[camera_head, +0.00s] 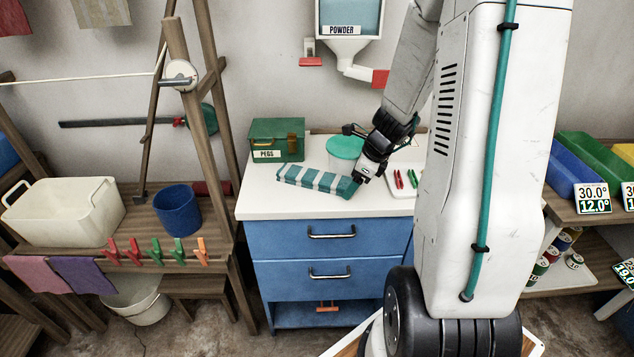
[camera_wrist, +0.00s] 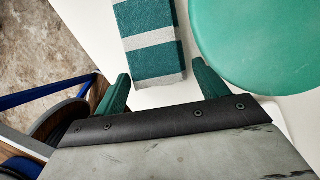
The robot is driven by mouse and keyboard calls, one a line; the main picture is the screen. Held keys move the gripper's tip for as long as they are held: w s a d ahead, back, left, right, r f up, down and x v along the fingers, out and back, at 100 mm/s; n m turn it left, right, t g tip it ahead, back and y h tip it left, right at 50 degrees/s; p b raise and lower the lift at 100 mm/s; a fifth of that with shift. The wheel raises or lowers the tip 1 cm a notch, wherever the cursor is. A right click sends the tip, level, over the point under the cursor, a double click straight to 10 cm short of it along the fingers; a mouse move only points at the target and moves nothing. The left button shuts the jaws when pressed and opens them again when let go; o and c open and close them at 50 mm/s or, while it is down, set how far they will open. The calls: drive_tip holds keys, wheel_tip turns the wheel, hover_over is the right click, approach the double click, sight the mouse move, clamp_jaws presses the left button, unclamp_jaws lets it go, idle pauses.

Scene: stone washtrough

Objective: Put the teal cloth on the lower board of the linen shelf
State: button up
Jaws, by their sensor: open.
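The teal cloth (camera_head: 318,182) is a folded bundle with teal and white stripes. It lies flat on the white top of the blue cabinet. In the wrist view the cloth (camera_wrist: 149,38) runs up from between the fingers. My gripper (camera_head: 357,178) is at the right end of the cloth. In the wrist view my gripper (camera_wrist: 163,85) is open, with one green fingertip on each side of the cloth's near end and gaps beside it. I cannot make out which piece of furniture is the linen shelf.
A teal-lidded tub (camera_head: 345,150) stands close behind my gripper, and its lid (camera_wrist: 262,40) fills the wrist view's upper right. A green pegs box (camera_head: 277,140) stands behind the cloth. A peg tray (camera_head: 402,192) is to the right. The cabinet top's front left is clear.

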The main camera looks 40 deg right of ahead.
drive_tip(key=c, duration=0.9)
drive_tip(key=shift+o, duration=0.2)
drive_tip(key=shift+r, duration=0.1)
